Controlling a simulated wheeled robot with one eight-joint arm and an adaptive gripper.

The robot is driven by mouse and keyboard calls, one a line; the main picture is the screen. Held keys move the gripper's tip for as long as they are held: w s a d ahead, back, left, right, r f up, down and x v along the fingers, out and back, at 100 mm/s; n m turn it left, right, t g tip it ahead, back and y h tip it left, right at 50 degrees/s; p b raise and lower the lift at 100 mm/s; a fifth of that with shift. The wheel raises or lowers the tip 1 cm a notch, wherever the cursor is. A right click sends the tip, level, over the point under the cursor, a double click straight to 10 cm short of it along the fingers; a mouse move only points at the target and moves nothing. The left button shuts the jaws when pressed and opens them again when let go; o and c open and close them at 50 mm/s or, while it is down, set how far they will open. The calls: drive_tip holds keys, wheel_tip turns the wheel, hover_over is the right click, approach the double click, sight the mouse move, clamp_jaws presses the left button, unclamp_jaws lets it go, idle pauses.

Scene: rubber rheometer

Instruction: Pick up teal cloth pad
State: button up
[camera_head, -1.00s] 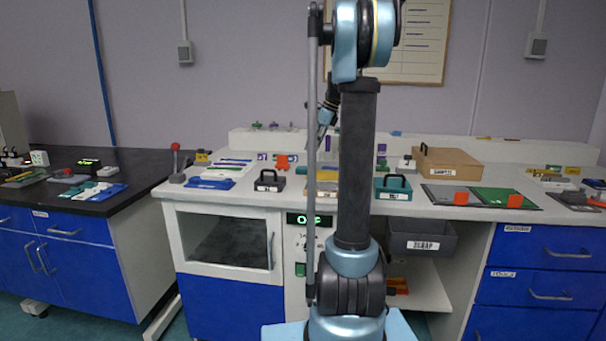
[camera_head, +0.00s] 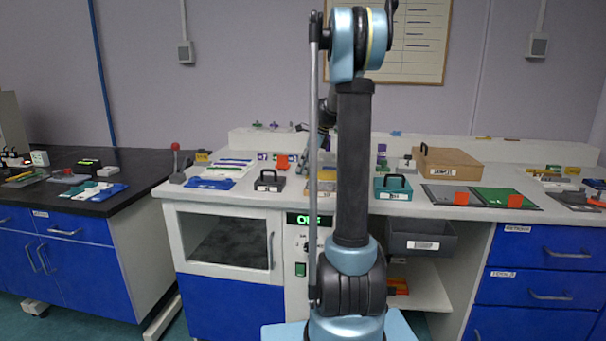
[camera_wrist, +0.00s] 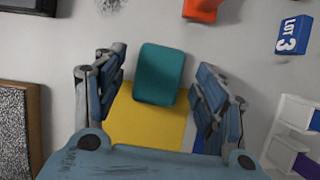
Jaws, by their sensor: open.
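The teal cloth pad (camera_wrist: 160,73) is a small rounded block in the wrist view, with its lower end over a yellow sheet (camera_wrist: 143,125). My gripper (camera_wrist: 162,68) is open. One finger is left of the pad and one right of it, with a gap on both sides. I see no contact, and the height of the fingers above the pad is hard to tell. In the head view my own arm hides the pad and most of the gripper.
An orange piece (camera_wrist: 202,8) lies beyond the pad, and a blue LOT 3 block (camera_wrist: 293,36) is at the upper right. A white rack (camera_wrist: 287,145) stands at right. A framed speckled panel (camera_wrist: 14,130) is at left. In the head view, a teal handled block (camera_head: 393,187) sits on the bench.

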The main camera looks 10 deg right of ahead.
drive_tip(key=c, duration=1)
drive_tip(key=shift+o, duration=0.2)
wheel_tip(320, 180, up, 10)
drive_tip(key=shift+c, duration=0.4)
